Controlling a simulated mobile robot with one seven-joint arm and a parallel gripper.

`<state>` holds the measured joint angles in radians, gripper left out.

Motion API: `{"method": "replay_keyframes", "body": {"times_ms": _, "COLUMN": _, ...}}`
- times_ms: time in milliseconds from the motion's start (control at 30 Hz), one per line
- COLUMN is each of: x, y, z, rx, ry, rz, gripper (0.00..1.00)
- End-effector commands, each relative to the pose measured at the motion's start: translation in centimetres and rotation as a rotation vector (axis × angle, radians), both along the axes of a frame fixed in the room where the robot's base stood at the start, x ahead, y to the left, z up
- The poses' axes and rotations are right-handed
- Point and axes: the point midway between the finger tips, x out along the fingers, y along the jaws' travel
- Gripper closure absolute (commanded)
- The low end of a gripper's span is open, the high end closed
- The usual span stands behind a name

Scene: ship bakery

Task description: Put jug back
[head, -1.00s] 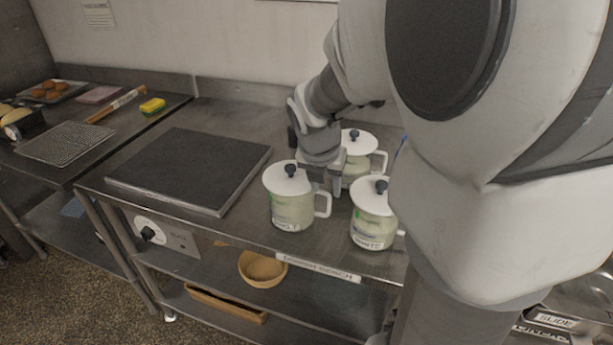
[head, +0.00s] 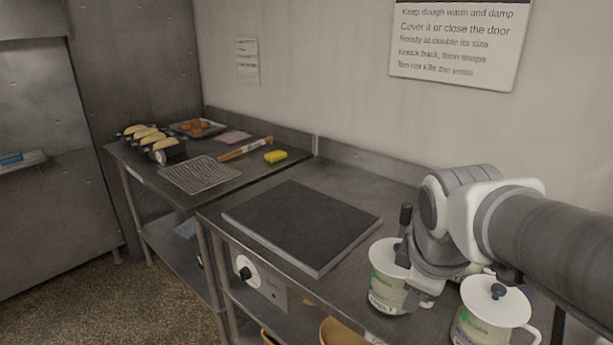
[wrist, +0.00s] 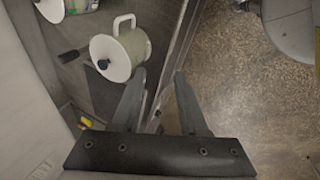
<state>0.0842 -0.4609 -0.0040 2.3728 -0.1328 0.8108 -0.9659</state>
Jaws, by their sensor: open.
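The jugs are pale, with white lids and dark knobs. The left jug (head: 386,291) stands on the metal bench with the arm partly in front of it. The right jug (head: 487,330) stands nearer the front, cut by the lower picture edge.
A dark square plate (head: 302,224) lies on the bench left of the jugs. The left table holds a wire rack (head: 199,175), yellow sponge (head: 275,157) and baked goods (head: 150,138). Wooden bowls sit on the shelf below. The wall stands close behind.

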Motion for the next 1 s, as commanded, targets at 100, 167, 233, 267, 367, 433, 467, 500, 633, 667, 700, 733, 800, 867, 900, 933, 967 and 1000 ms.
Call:
{"method": "replay_keyframes", "body": {"times_ms": 100, "x": -1.7, "y": 1.3, "z": 0.5, "rx": 0.122, "ry": -0.050, "rz": -0.197, "gripper": 0.57}}
{"method": "replay_keyframes", "body": {"times_ms": 167, "x": -2.5, "y": 1.9, "z": 0.7, "rx": 0.186, "ry": -0.071, "rz": -0.298, "gripper": 0.57}}
{"method": "replay_keyframes", "body": {"times_ms": 233, "x": -3.4, "y": 2.6, "z": 0.8, "rx": 0.261, "ry": -0.091, "rz": -0.413, "gripper": 0.57}}
{"method": "replay_keyframes", "body": {"times_ms": 267, "x": -3.8, "y": 2.8, "z": 0.9, "rx": 0.293, "ry": -0.099, "rz": -0.461, "gripper": 0.57}}
{"method": "replay_keyframes", "body": {"times_ms": 367, "x": -4.9, "y": 3.6, "z": 1.0, "rx": 0.389, "ry": -0.119, "rz": -0.604, "gripper": 0.57}}
{"method": "replay_keyframes", "body": {"times_ms": 433, "x": -5.5, "y": 4.1, "z": 1.0, "rx": 0.444, "ry": -0.126, "rz": -0.686, "gripper": 0.57}}
{"method": "replay_keyframes", "body": {"times_ms": 467, "x": -5.7, "y": 4.2, "z": 1.0, "rx": 0.463, "ry": -0.129, "rz": -0.715, "gripper": 0.57}}
{"method": "replay_keyframes", "body": {"times_ms": 500, "x": -6.0, "y": 4.4, "z": 1.0, "rx": 0.485, "ry": -0.130, "rz": -0.747, "gripper": 0.57}}
{"method": "replay_keyframes", "body": {"times_ms": 633, "x": -6.4, "y": 4.7, "z": 0.9, "rx": 0.527, "ry": -0.134, "rz": -0.812, "gripper": 0.57}}
{"method": "replay_keyframes", "body": {"times_ms": 667, "x": -6.5, "y": 4.7, "z": 0.9, "rx": 0.531, "ry": -0.134, "rz": -0.819, "gripper": 0.57}}
{"method": "replay_keyframes", "body": {"times_ms": 700, "x": -6.5, "y": 4.8, "z": 0.9, "rx": 0.535, "ry": -0.135, "rz": -0.825, "gripper": 0.57}}
{"method": "replay_keyframes", "body": {"times_ms": 733, "x": -6.5, "y": 4.8, "z": 0.9, "rx": 0.537, "ry": -0.134, "rz": -0.827, "gripper": 0.57}}
{"method": "replay_keyframes", "body": {"times_ms": 800, "x": -6.5, "y": 4.8, "z": 0.9, "rx": 0.536, "ry": -0.134, "rz": -0.828, "gripper": 0.57}}
{"method": "replay_keyframes", "body": {"times_ms": 867, "x": -6.5, "y": 4.8, "z": 0.9, "rx": 0.536, "ry": -0.134, "rz": -0.827, "gripper": 0.57}}
{"method": "replay_keyframes", "body": {"times_ms": 900, "x": -6.5, "y": 4.8, "z": 0.9, "rx": 0.536, "ry": -0.134, "rz": -0.827, "gripper": 0.57}}
{"method": "replay_keyframes", "body": {"times_ms": 933, "x": -6.5, "y": 4.8, "z": 1.0, "rx": 0.535, "ry": -0.134, "rz": -0.826, "gripper": 0.57}}
{"method": "replay_keyframes", "body": {"times_ms": 967, "x": -6.5, "y": 4.8, "z": 1.1, "rx": 0.535, "ry": -0.134, "rz": -0.826, "gripper": 0.57}}
{"method": "replay_keyframes", "body": {"times_ms": 1000, "x": -6.5, "y": 4.8, "z": 1.3, "rx": 0.535, "ry": -0.135, "rz": -0.826, "gripper": 0.57}}
